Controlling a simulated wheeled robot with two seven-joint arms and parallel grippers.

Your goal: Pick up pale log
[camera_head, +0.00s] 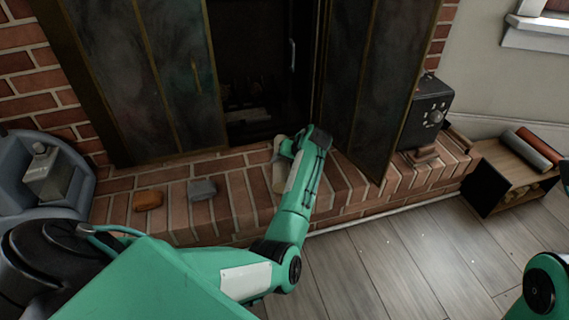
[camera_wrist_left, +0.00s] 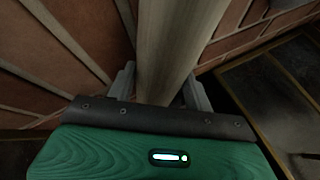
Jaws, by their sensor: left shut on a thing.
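The pale log (camera_wrist_left: 168,45) stands out between the two fingers of my left gripper (camera_wrist_left: 160,92) in the left wrist view, with a finger on each side of it. The gripper is shut on it. In the head view the pale log (camera_head: 279,178) shows as a small light strip beside my left gripper (camera_head: 284,150), over the brick hearth in front of the fireplace opening. Most of the log is hidden there by my green wrist. I cannot tell whether the log touches the bricks. My right gripper is not in view; only a green part of my right arm shows at the lower right.
Open dark fireplace doors (camera_head: 375,85) stand either side of the opening. On the brick hearth (camera_head: 240,200) lie an orange-brown lump (camera_head: 148,200) and a grey block (camera_head: 202,189). A black box with a dial (camera_head: 428,112) stands right. Grey floor (camera_head: 400,260) is clear.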

